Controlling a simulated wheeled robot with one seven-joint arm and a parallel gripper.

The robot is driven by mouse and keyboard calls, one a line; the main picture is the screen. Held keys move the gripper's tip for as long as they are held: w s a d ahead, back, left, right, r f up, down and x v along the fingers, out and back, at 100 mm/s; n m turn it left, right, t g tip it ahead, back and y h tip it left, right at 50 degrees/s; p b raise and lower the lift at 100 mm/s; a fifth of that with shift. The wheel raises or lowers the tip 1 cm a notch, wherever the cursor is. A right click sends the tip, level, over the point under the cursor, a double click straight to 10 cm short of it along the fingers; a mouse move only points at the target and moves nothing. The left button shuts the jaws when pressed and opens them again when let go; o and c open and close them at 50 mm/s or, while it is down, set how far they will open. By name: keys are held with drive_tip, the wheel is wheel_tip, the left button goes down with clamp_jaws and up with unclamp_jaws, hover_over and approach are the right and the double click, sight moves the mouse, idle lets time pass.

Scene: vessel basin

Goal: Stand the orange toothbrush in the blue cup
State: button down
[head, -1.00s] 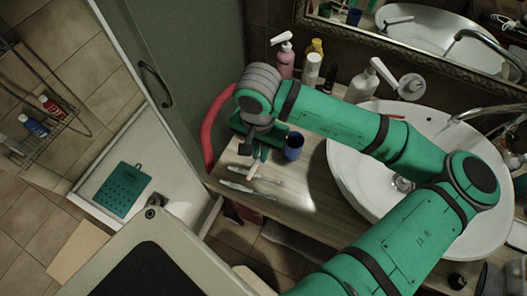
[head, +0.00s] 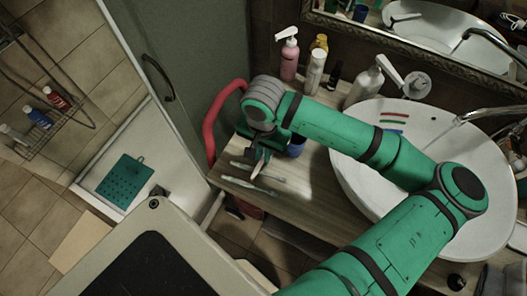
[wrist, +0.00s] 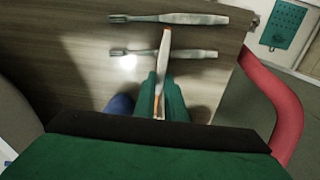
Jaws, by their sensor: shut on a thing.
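My gripper (wrist: 160,112) is shut on the orange toothbrush (wrist: 164,60), whose white and orange end sticks out past the fingertips in the wrist view. In the head view its pale end (head: 257,169) points down below the gripper (head: 263,155), over the counter. The blue cup (head: 297,147) stands on the counter just right of my gripper, partly hidden by my arm. In the wrist view the cup (wrist: 119,104) is beside the left finger, mostly hidden by the gripper body. The toothbrush is outside the cup.
Two greyish toothbrushes lie on the wooden counter (head: 320,190), one nearer the front (head: 250,186). A red curved rail (head: 210,130) stands at the counter's left. Bottles (head: 314,72) stand behind, and the white basin (head: 345,165) is to the right.

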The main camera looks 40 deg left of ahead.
drive_tip(key=c, duration=1.8)
unclamp_jaws()
drive_tip(key=shift+f, duration=0.1)
wheel_tip(320, 180, up, 13)
drive_tip(key=shift+r, duration=0.1)
